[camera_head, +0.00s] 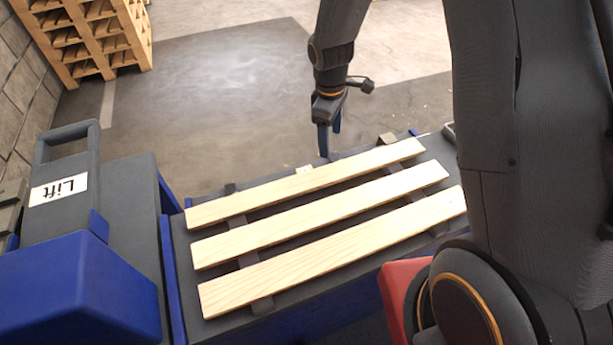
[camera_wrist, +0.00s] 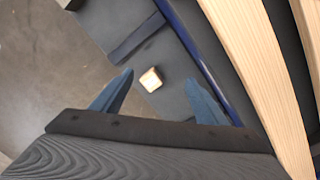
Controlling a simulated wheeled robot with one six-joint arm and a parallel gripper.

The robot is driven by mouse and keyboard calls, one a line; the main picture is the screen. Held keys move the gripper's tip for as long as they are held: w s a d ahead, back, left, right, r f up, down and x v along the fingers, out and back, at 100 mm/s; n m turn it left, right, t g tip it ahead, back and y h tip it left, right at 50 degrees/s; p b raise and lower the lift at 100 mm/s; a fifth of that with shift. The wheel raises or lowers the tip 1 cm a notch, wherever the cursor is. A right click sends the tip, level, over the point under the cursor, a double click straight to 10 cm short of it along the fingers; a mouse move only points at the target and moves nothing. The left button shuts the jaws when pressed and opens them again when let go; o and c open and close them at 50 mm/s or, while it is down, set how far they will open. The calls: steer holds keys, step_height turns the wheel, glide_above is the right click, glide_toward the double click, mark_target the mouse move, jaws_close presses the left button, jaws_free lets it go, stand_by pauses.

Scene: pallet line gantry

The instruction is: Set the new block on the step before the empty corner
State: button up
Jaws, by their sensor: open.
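In the wrist view the block (camera_wrist: 151,80) rests on a dark grey ledge (camera_wrist: 176,64) and appears between my fingertips. The pallet has three pale slats (camera_head: 320,213) laid over dark cross pieces (camera_head: 247,261). A brownish piece (camera_head: 387,139) shows at its far right end. I cannot tell which corner is empty.
The pallet lies on a dark, blue-edged bench (camera_head: 180,285). A grey and blue unit labelled Lift (camera_head: 58,190) stands to the left. Stacked wooden pallets (camera_head: 95,40) stand far left by a wall. The floor (camera_head: 210,100) behind the bench is clear.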

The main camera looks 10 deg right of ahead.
steer(key=w+a+f+n, duration=0.2)
steer(key=f+n, duration=0.1)
steer(key=f, duration=0.2)
steer(key=w+a+f+n+p, duration=0.1)
steer(key=w+a+f+n, duration=0.1)
steer(key=f, duration=0.3)
steer(key=w+a+f+n, duration=0.2)
steer(key=f+n, duration=0.2)
steer(key=f, duration=0.1)
steer(key=shift+w+a+f+h+p, duration=0.1)
steer(key=shift+w+a+h+p, duration=0.2)
steer(key=shift+h+p, duration=0.1)
steer(key=shift+f, duration=0.55)
steer(key=shift+w+d+f+p, duration=0.15)
steer(key=shift+f+p, duration=0.3)
steer(key=shift+f, duration=0.7)
steer(key=shift+d+f+p, duration=0.1)
steer(key=shift+f+p, duration=0.4)
steer(key=shift+f, duration=0.7)
steer(key=shift+w+d+f+p, duration=0.15)
steer(key=shift+f+p, duration=0.3)
steer(key=shift+f, duration=0.7)
steer(key=shift+c, duration=0.4)
steer(key=c, duration=1.2)
steer(key=shift+r, duration=0.15)
